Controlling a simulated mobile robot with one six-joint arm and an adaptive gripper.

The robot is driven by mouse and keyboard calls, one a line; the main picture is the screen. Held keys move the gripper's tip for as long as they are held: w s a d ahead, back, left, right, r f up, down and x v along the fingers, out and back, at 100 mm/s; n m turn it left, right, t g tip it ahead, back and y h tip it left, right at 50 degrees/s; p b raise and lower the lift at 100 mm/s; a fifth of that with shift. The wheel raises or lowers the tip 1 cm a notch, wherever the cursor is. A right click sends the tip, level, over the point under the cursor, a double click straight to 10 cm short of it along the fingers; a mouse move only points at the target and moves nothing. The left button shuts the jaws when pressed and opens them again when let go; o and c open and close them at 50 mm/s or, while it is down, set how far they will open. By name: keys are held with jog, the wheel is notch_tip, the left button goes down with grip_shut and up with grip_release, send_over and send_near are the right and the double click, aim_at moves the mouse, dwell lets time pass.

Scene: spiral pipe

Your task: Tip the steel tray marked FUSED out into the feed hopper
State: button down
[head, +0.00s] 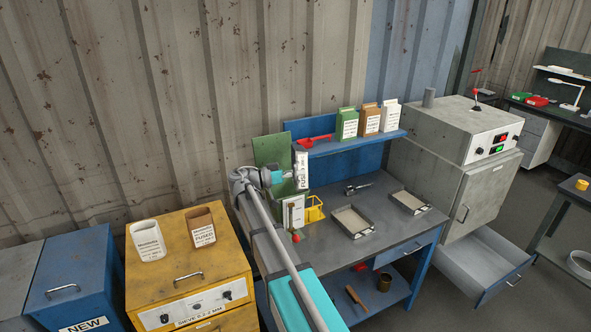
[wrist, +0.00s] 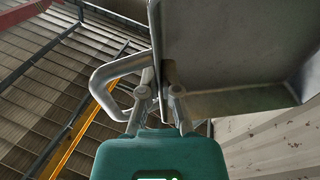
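The steel tray marked FUSED shows its white label (head: 301,168) turned on edge in the head view; only "FUS" is partly readable. My gripper (head: 281,178) is at its left side, above the left end of the bench. A green box (head: 288,207), seemingly the feed hopper, stands just below the tray, with a green panel (head: 271,150) behind. The tray's contents and the hopper's inside are hidden.
Two steel trays (head: 352,221) (head: 408,202) lie on the bench (head: 375,235). A yellow holder (head: 314,210) stands beside the hopper. A shelf (head: 345,143) holds a red scoop (head: 315,140) and several labelled packets close by. A grey furnace-like cabinet (head: 460,175) with an open drawer stands right.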

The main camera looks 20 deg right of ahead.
dwell(0.3)
jog(key=d+y+p, duration=0.2)
jog(key=p, duration=0.1)
jog(key=shift+s+t, duration=0.3)
jog(key=shift+s, duration=0.05)
jog(key=d+y+p, duration=0.1)
jog(key=d+f+y+p, duration=0.1)
jog(key=p, duration=0.1)
jog(key=s+d+t+y+p, duration=0.1)
jog(key=shift+s+d+f+m+y+p, duration=0.1)
jog(key=shift+d+f+m+y+p, duration=0.2)
jog(key=shift+d+y+p, duration=0.1)
jog(key=d+f+y+p, duration=0.1)
jog(key=y, duration=0.1)
jog(key=s+d+f+t+y+p, duration=0.1)
jog(key=y, duration=0.1)
jog(key=d+f+t+y+p, duration=0.1)
jog(key=d, duration=0.1)
jog(key=shift+s+f+y+p, duration=0.2)
jog(key=shift+y+p, duration=0.2)
